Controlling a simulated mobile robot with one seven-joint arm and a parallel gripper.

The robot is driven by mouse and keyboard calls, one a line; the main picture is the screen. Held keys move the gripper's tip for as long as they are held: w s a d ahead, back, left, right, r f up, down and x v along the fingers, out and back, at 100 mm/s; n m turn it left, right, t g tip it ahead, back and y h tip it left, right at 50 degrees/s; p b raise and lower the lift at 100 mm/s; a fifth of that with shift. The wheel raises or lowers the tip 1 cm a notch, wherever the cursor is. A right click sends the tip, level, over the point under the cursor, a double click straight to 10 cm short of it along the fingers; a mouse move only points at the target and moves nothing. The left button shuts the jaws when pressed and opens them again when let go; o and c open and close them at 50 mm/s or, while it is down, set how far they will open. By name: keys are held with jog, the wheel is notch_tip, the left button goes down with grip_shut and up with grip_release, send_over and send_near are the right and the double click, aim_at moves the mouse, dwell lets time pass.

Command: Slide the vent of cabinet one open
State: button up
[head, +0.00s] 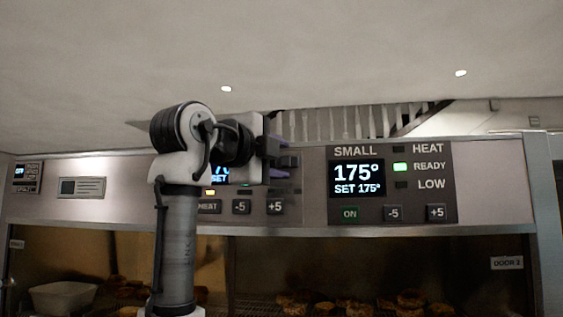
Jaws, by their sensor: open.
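My gripper (284,157) is in front of the cabinet's upper control panel (500,185), left of the large SMALL display. Its dark, purple-edged fingers are apart, with nothing visible between them. My arm and gripper hide part of the panel and most of a second display (218,175). A small grey plate with dark lines (82,187) is at the left of the panel; I cannot tell whether it is a vent. No part is clearly recognisable as the vent of cabinet one, and I cannot tell whether the fingers touch anything.
The SMALL display (357,178) reads 175° with a green READY light. Buttons sit below both displays. Under the panel, glazed compartments hold browned food (410,300) and a white tub (62,298). A DOOR 2 label (507,263) is at right. A railing stands behind.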

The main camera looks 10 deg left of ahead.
jog(key=b+v, duration=0.3)
jog(key=v, duration=0.9)
jog(key=shift+s, duration=0.25)
jog(key=shift+a+f, duration=0.15)
